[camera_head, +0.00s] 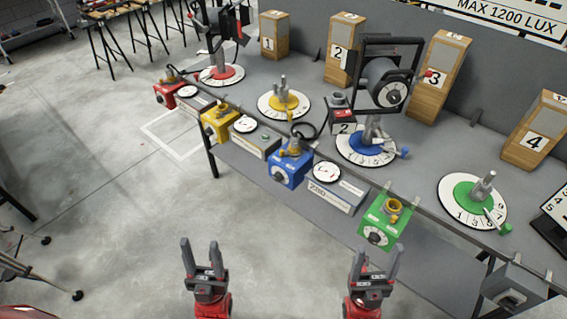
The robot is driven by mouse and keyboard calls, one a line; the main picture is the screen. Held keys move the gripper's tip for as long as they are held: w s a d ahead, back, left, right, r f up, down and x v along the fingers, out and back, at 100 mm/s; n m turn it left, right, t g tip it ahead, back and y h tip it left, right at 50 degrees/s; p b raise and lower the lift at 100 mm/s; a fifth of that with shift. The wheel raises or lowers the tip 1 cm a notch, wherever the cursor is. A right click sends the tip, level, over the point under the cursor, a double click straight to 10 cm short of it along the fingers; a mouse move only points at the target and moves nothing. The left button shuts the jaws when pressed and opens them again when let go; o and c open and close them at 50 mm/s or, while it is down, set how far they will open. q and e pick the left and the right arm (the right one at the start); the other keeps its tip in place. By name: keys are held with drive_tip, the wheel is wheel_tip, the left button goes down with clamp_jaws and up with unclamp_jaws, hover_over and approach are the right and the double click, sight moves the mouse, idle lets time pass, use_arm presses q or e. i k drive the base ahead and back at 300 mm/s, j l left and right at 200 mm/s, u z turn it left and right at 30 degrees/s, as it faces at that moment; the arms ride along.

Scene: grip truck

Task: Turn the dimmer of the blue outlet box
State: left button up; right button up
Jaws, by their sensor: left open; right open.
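The blue outlet box (289,168) hangs at the front edge of the grey table, between the yellow and green boxes. Its dark dimmer knob (279,175) is on its front face. A yellow plug or socket part sits on its top with a black cable. My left gripper (204,250) is open and empty, below and left of the blue box in the picture. My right gripper (375,254) is open and empty, below the green box. Neither gripper touches a box.
The red box (169,92), yellow box (218,124) and green box (383,219) line the same table edge (420,216). A lamp (384,84) stands on the blue dial plate (350,157). Numbered wooden blocks stand behind.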

sight(278, 176)
drive_tip(key=i+j, duration=0.1)
drive_tip(key=j, duration=0.3)
drive_tip(key=i+j, duration=0.15)
drive_tip(key=j, duration=0.2)
drive_tip(key=i+j+z, duration=0.1)
drive_tip(key=j, duration=0.3)
drive_tip(key=i+j, duration=0.15)
drive_tip(key=j, duration=0.2)
